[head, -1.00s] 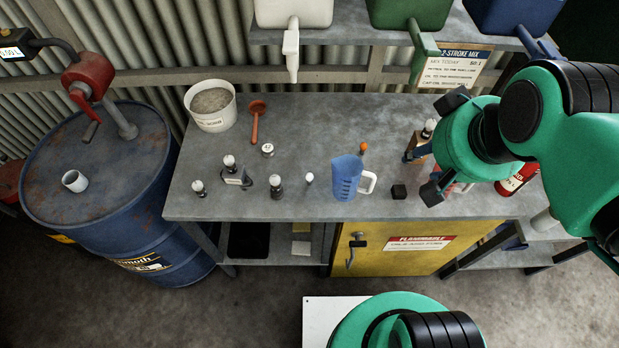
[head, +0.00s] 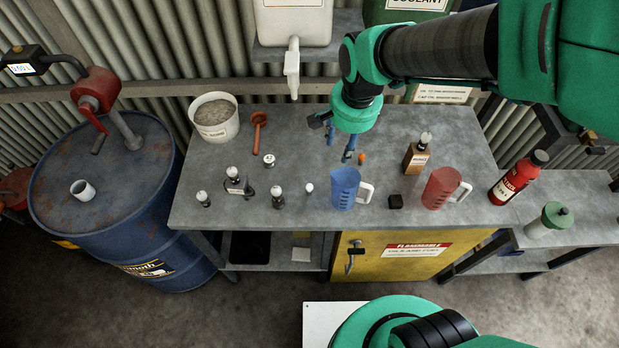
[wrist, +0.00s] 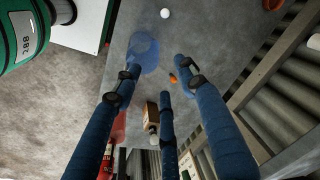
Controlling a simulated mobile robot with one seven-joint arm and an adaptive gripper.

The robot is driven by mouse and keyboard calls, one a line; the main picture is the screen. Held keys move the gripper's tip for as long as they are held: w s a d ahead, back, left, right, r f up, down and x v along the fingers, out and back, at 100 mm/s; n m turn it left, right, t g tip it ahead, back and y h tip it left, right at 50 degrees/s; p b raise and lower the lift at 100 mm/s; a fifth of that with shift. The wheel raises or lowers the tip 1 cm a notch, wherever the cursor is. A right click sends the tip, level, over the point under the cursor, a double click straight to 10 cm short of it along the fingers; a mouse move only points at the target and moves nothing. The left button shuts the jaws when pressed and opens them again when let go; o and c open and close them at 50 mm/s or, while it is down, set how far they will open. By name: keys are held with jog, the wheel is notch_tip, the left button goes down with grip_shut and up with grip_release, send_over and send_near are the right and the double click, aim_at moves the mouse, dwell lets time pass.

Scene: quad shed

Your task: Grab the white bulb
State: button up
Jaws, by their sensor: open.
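The white bulb (head: 309,188) is a small round white thing on the grey workbench, just left of the blue jug (head: 346,188). In the wrist view a white round thing (wrist: 165,13), seemingly the bulb, shows near the top edge, beyond my fingertips. My gripper (head: 340,146) is open and empty above the back middle of the bench, behind the blue jug and to the right of the bulb. Its blue fingers are spread in the wrist view (wrist: 158,70). It is apart from the bulb.
Several dark pieces with white round tops, one of them (head: 278,197), stand left of the bulb. A white tub (head: 215,118) stands back left.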

aim_at(310, 185)
jog(key=w+a+f+m+g+p, duration=0.2)
jog(key=a+f, duration=0.6)
jog(key=f, duration=0.4)
jog(key=shift+w+a+f+m+h, duration=0.15)
jog(key=shift+w+f+m+h, duration=0.15)
jog(key=shift+f, duration=0.1)
jog(key=shift+f, duration=0.15)
jog(key=shift+f+b, duration=0.35)
jog(key=shift+f, duration=3.8)
jog(key=shift+f, duration=0.1)
jog(key=shift+f, duration=2.5)
jog(key=c, duration=0.9)
